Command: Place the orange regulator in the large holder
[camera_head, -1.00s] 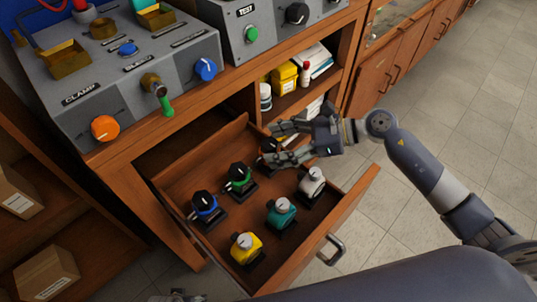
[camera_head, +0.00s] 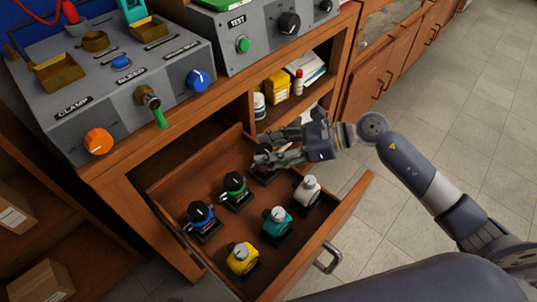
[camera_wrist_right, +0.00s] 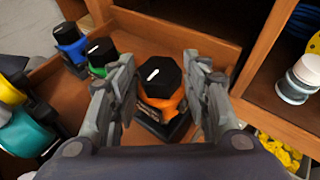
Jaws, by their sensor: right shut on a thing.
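The orange regulator (camera_wrist_right: 166,104) has a black knob with a white mark and sits on a dark base in the drawer. In the head view it is mostly hidden by my right gripper (camera_head: 264,148). In the right wrist view, the fingers of my right gripper (camera_wrist_right: 158,100) are on both sides of it, shut on it. Brass holders are on the clamp box: a wide one (camera_head: 57,73) at the left, a smaller one (camera_head: 95,41) in the middle, and one (camera_head: 150,30) at the right with a teal piece in it. My left gripper is not in view.
The open wooden drawer (camera_head: 342,212) also holds blue (camera_head: 202,222), green (camera_head: 235,188), yellow (camera_head: 242,260), teal (camera_head: 277,221) and white (camera_head: 307,190) regulators. The clamp box's front has an orange knob (camera_head: 98,141) and a protruding green-tipped valve (camera_head: 158,117). Bottles stand on the shelf beside the drawer.

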